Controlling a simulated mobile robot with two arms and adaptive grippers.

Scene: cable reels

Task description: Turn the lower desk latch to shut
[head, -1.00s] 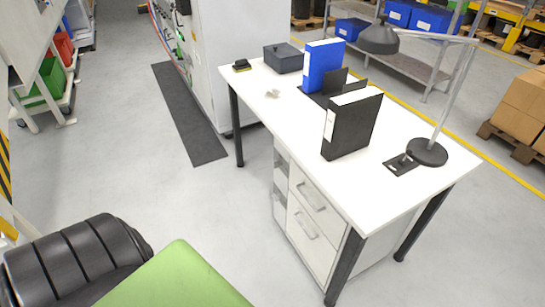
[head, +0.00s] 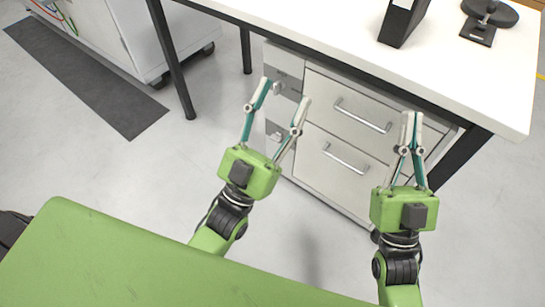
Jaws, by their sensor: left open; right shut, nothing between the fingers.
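The desk's drawer unit shows two latches on grey plates along its narrow left strip. The lower desk latch (head: 276,136) is a small light handle on its plate, close beside my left gripper's lower right finger; its exact turn is too small to tell. The upper latch (head: 278,88) shows between my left fingertips, which appear in front of it. My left gripper (head: 286,90) is open with nothing between its fingers; contact with the unit cannot be told. My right gripper (head: 412,115) is shut and empty, in front of the right part of the drawers.
The white desk top (head: 330,25) overhangs the unit, with a black binder (head: 402,22) and lamp base (head: 490,12) on it. Two drawers with bar handles (head: 363,117) face me. A black desk leg (head: 172,60) stands left.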

